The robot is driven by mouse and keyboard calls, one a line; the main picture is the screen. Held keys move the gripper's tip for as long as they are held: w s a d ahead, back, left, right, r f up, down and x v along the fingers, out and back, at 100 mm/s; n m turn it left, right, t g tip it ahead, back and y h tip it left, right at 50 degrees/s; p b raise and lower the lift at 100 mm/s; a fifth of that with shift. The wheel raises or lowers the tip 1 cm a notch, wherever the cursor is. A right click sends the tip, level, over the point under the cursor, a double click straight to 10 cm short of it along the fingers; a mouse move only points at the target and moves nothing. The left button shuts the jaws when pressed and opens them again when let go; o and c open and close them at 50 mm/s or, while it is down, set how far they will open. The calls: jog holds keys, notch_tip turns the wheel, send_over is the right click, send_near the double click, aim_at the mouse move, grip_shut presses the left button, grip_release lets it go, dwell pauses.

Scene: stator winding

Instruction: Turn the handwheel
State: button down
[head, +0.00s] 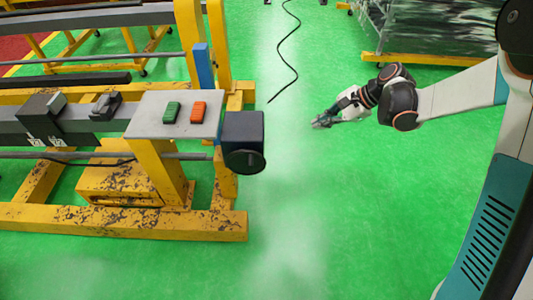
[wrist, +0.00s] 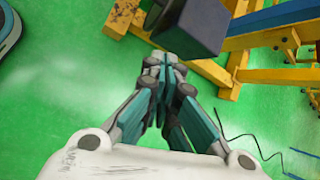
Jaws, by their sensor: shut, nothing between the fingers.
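A round black disc (head: 245,161), apparently the handwheel, sits on the dark box (head: 243,130) at the right end of the yellow machine. Its face is seen at a steep angle, so any handle on it cannot be made out. The dark box also shows at the top of the wrist view (wrist: 205,22), where the disc is only partly visible. My gripper (head: 319,123) is to the right of the box, apart from it, above the green floor. In the wrist view its fingers (wrist: 164,62) are together and empty, pointing toward the box's side of the picture.
A grey panel (head: 145,127) with a green button (head: 171,112) and an orange button (head: 198,112) stands left of the box. A blue post (head: 203,66) rises behind it. A black cable (head: 287,58) lies on the floor. The floor between gripper and machine is clear.

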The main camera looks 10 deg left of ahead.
jog(key=w+a+f+m+g+y, duration=0.2)
jog(key=a+f, duration=0.2)
jog(key=f, duration=0.6)
jog(key=m+g+y+b, duration=0.1)
jog(key=b, duration=0.1)
send_near(262, 159)
notch_tip(262, 159, down, 5)
jog(key=s+a, duration=0.3)
jog(key=shift+s+a+r+b, duration=0.2)
jog(key=shift+a+b, duration=0.1)
jog(key=shift+a, duration=0.3)
jog(key=shift+s+a+r+b, duration=0.1)
jog(key=shift+a+r+b, duration=0.15)
jog(key=shift+a, duration=0.35)
jog(key=shift+s+a+r+b, duration=0.15)
jog(key=shift+a+b, duration=0.15)
jog(key=shift+a, duration=0.25)
jog(key=shift+r, duration=0.1)
jog(key=shift+a+r+h+p, duration=0.2)
jog(key=shift+r+h+p, duration=0.05)
jog(key=shift+h+p, duration=0.25)
jog(key=shift+a+r+t+h+p, duration=0.15)
jog(key=shift+h+p, duration=0.15)
jog(key=shift+h, duration=0.2)
jog(key=shift+a+r+t+h+p, duration=0.15)
jog(key=shift+h+p, duration=0.1)
jog(key=shift+h, duration=0.25)
